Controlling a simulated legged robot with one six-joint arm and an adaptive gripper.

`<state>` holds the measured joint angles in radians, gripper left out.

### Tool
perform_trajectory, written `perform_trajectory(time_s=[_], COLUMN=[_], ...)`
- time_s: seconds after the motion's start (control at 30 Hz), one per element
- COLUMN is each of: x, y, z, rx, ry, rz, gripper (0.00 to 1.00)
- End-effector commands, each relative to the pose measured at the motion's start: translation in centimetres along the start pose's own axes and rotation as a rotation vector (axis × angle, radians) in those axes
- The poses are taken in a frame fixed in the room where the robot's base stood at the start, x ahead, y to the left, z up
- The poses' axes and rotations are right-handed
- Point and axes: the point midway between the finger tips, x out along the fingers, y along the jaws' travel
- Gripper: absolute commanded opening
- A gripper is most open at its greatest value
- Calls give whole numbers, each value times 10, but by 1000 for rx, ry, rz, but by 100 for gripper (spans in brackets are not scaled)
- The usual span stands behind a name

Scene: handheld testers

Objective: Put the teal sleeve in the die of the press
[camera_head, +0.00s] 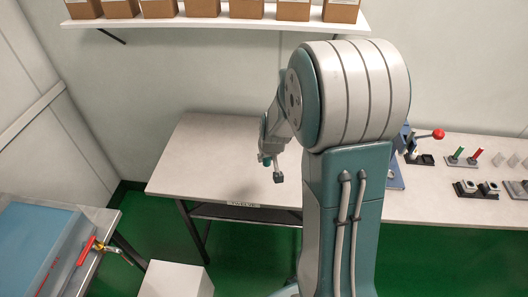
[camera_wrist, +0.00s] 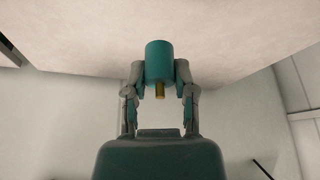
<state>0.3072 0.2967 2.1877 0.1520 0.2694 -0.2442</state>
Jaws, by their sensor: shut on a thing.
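The teal sleeve (camera_wrist: 159,58) shows in the wrist view as a short teal cylinder with a brass-coloured pin below it. My gripper (camera_wrist: 159,76) is shut on it, one finger on each side. In the head view my gripper (camera_head: 272,168) hangs over the left part of the worktable, and the sleeve is too small to make out there. The press (camera_head: 405,140), blue with a red-knobbed lever, stands on the table to the right of my arm. My arm covers part of it, and I cannot make out its die.
The worktable (camera_head: 190,160) is bare on its left. A shelf (camera_head: 220,22) with boxes hangs above. A blue case (camera_head: 40,250) lies on a bench at the lower left.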

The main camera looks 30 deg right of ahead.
Motion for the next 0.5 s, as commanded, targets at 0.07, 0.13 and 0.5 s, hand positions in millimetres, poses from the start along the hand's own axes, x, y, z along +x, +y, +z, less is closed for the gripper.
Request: perform_trajectory(time_s=[0.07,0.13,0.5], x=[-4,-3,58], y=[0,-4,-95], z=[4,5,2], rx=[0,-5,-132], ry=[0,-1,-6], rz=[0,-2,-49], gripper=[5,5,5])
